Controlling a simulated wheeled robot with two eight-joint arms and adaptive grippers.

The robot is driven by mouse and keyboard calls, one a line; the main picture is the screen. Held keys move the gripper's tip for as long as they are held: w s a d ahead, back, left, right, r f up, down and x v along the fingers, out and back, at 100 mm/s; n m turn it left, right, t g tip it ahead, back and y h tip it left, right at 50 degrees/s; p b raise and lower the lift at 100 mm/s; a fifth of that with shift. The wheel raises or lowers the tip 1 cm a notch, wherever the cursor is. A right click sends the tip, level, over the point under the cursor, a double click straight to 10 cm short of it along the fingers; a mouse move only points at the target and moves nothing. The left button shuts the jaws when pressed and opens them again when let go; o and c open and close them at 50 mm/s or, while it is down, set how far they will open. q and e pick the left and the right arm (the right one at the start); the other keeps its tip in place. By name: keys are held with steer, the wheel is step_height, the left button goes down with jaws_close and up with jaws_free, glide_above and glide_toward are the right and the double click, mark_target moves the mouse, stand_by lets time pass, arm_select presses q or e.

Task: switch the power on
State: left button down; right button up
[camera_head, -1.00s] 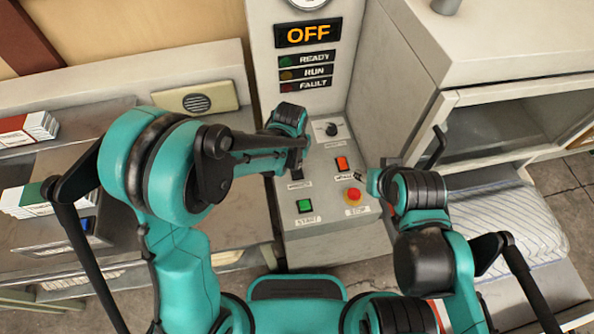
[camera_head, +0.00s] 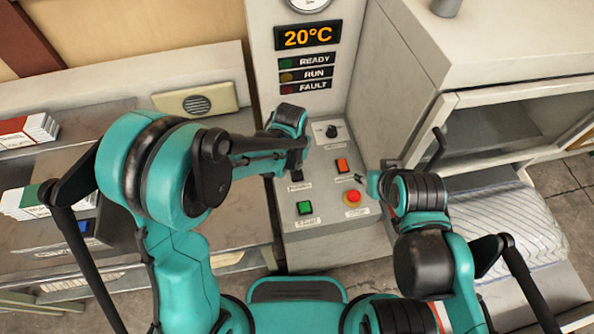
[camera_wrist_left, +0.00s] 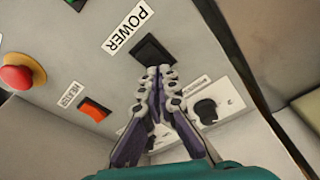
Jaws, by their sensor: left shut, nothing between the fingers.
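The black power switch (camera_wrist_left: 153,50) sits beside its POWER label (camera_wrist_left: 128,27) in the left wrist view. My left gripper (camera_wrist_left: 160,72) is shut and empty, its fingertips at the lower edge of the switch; I cannot tell if they touch. In the head view my left gripper (camera_head: 295,166) hangs over the switch and partly hides it. The display (camera_head: 307,37) above the panel reads 20°C in orange. My right gripper (camera_head: 366,182) is small at the panel's right edge, and its jaws are unclear.
The sloped control panel (camera_head: 325,216) also bears a green start button (camera_head: 304,207), a red stop button (camera_head: 353,196), an orange switch (camera_head: 342,164) and a black knob (camera_head: 331,130). An open cabinet (camera_head: 460,60) stands on the right, shelves with boxes on the left.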

mark_target(295, 171)
arm_select(q)
step_height(295, 171, up, 6)
steer(key=p, duration=0.3)
steer(key=shift+f, duration=0.2)
arm_select(e)
step_height(295, 171, up, 4)
arm_select(q)
steer(key=shift+r, duration=0.1)
